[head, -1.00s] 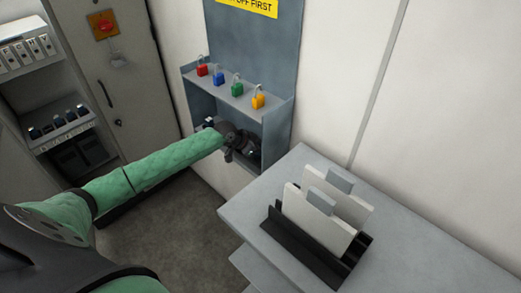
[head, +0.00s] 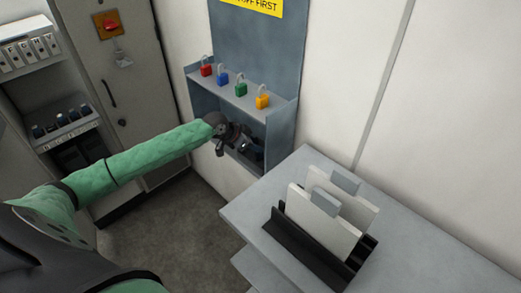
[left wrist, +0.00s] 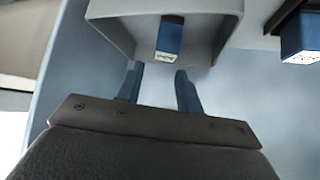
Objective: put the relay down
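A blue relay (left wrist: 171,36) with a pale label on its end lies in a light grey bin (left wrist: 224,28) in the left wrist view. My left gripper (left wrist: 158,70) is just short of it, its two blue fingers apart with nothing between them. In the head view my left gripper (head: 236,139) is at the lower compartment of the blue-grey wall station (head: 282,128); the wrist hides most of what lies inside. A second blue-ended dark piece (left wrist: 300,36) sits at the right of the left wrist view. My right gripper is not in view.
Red, blue, green and yellow padlocks (head: 262,98) stand on the shelf above the compartment. A grey table (head: 410,230) at the right bears a black rack (head: 300,247) with two white plates. A cabinet (head: 140,110) stands at the left.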

